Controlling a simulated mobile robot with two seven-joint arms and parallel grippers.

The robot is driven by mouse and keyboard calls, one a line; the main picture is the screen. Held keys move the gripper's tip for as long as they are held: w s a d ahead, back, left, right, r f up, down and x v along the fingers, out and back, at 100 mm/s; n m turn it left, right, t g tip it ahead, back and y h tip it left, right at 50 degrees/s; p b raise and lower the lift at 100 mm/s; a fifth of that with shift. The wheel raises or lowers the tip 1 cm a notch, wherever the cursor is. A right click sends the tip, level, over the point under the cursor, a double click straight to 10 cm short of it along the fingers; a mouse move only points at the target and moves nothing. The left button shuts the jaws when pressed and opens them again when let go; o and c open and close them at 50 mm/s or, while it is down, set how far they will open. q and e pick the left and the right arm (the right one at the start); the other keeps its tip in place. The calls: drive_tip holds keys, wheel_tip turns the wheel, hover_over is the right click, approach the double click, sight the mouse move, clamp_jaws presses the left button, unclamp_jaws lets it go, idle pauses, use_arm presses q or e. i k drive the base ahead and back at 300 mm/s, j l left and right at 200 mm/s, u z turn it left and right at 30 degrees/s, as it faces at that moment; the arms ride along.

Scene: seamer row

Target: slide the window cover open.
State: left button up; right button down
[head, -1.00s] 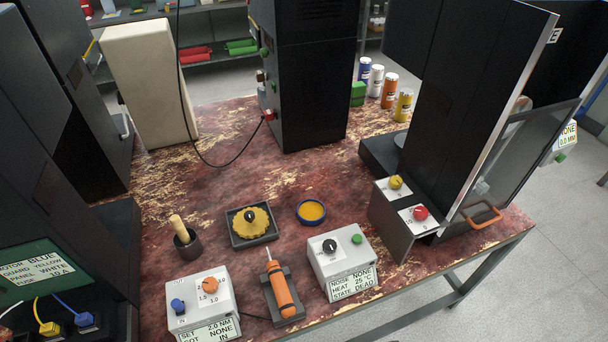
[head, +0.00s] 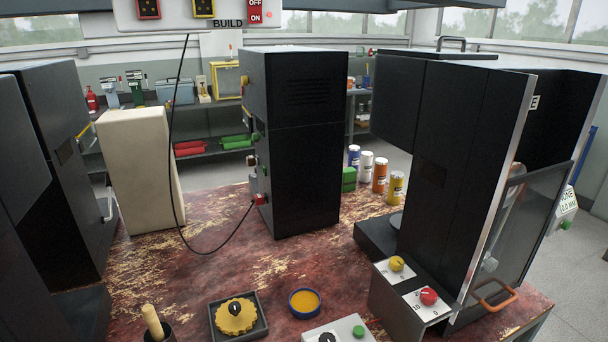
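The black machine (head: 440,150) on the right of the table has a dark see-through panel (head: 517,225) on its right side, seen at a steep angle. An orange handle (head: 494,298) is at the panel's lower edge. This panel looks like the window cover; how far it stands open I cannot tell. A silver edge strip (head: 504,170) runs down beside it, and pale parts show behind the panel. Neither of my grippers is in view.
A control box with a yellow knob (head: 397,263) and a red knob (head: 428,296) stands just left of the panel. Several cans (head: 380,175) stand behind the machine. A black cabinet (head: 292,140) stands mid-table with a hanging cable. The table's middle (head: 300,260) is mostly clear.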

sight(567, 166)
drive_tip(key=k+j+z, duration=0.1)
drive_tip(key=z, duration=1.25)
drive_tip(key=k+l, duration=0.05)
drive_tip(key=l, duration=0.05)
